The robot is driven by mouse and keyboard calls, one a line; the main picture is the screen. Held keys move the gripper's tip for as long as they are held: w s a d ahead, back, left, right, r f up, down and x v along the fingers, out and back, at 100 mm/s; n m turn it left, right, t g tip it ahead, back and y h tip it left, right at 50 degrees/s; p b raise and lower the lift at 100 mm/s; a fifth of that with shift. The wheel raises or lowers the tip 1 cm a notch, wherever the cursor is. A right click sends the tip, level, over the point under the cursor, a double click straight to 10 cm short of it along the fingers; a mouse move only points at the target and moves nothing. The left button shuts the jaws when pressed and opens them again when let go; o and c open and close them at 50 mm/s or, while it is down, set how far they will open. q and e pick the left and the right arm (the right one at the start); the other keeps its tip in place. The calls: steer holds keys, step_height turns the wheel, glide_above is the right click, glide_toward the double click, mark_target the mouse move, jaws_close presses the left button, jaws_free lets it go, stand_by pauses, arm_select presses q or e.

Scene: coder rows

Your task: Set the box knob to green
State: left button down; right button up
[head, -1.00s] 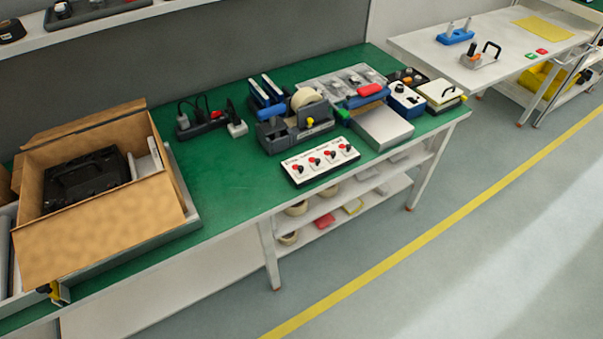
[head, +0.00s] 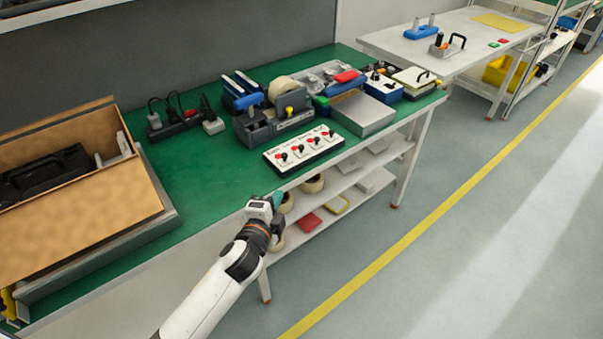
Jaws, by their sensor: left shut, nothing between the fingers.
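A blue box (head: 383,92) with a pale top and a small dark knob (head: 374,76) stands at the right end of the green workbench. A white panel box (head: 282,166) with several red-and-black knobs lies near the bench's front edge. Printing above these knobs is too small to read, and I cannot make out a green mark or where any knob points. My left gripper (head: 277,199) is shut and empty at the front edge of the bench, below and in front of the white panel, apart from it. My right gripper is out of view.
A tape dispenser (head: 270,120) and a grey metal box (head: 364,114) stand behind the panel. A power strip (head: 180,125) lies further left. An open cardboard box (head: 85,220) fills the left end. Bare green bench top (head: 200,175) lies between.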

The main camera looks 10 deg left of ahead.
arm_select(q)
steer(key=shift+w+d+r+m, duration=0.1)
steer(key=shift+d+r+m, duration=0.2)
steer(key=shift+r, duration=0.55)
glide_toward(291, 172)
steer(key=w+d+r, duration=0.2)
steer(key=w+r, duration=0.2)
steer(key=w+a, duration=0.2)
steer(key=w, duration=0.1)
steer(key=shift+w+f, duration=0.1)
steer(key=shift+f, duration=0.3)
steer(key=shift+w+a+f, duration=0.1)
steer(key=shift+w+a, duration=0.25)
